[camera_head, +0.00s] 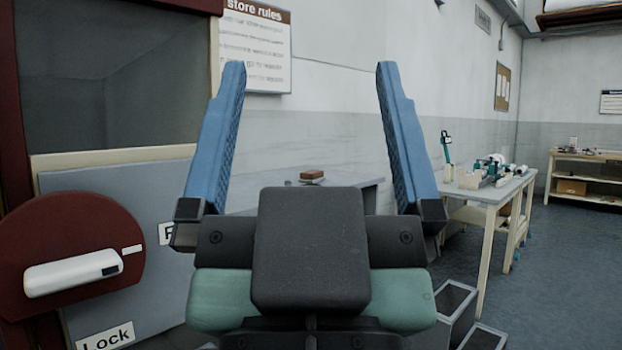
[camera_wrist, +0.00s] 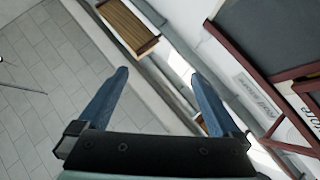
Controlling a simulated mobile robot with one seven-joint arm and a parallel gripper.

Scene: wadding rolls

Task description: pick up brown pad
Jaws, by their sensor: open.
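A small brown pad (camera_head: 312,174) shows in the head view, on a grey table (camera_head: 366,183) against the wall. It appears small and well beyond my gripper (camera_head: 309,68), between the two fingers in the picture. My gripper is open and empty, its two blue fingers wide apart and pointing upward in the picture. The gripper body hides much of the table. The open fingers also show in the wrist view (camera_wrist: 160,73); I cannot make out the pad there.
A dark red door with a white lock handle (camera_head: 73,276) stands close on the left. A workbench (camera_head: 488,192) with tools stands at the right, and a shelf (camera_head: 583,160) farther back. Grey bins (camera_head: 455,300) stand low at right. Open floor (camera_head: 570,260) lies at right.

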